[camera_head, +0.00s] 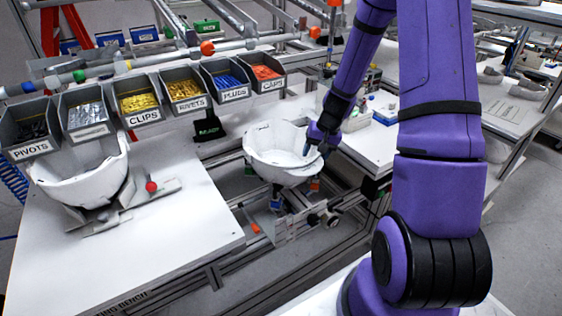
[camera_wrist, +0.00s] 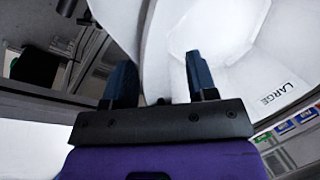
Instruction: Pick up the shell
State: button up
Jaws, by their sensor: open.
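A white helmet shell (camera_head: 272,158) sits open side up on a fixture in the middle of the head view. My gripper (camera_head: 308,147) is at its right rim, with the fingers pointing down. In the wrist view the shell (camera_wrist: 215,40) fills the upper middle and right, and the word LARGE shows on its inner face. My gripper (camera_wrist: 160,78) is open there, and the shell's wall edge appears between the two dark blue fingers. Whether either finger touches the wall cannot be told. A second white shell (camera_head: 85,182) rests on a stand on the left bench.
A metal fixture frame (camera_head: 290,222) stands under the middle shell. Another white bench (camera_head: 375,145) with small items lies right of the shell.

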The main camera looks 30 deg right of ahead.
grip_shut()
jog(key=shift+r, duration=0.1)
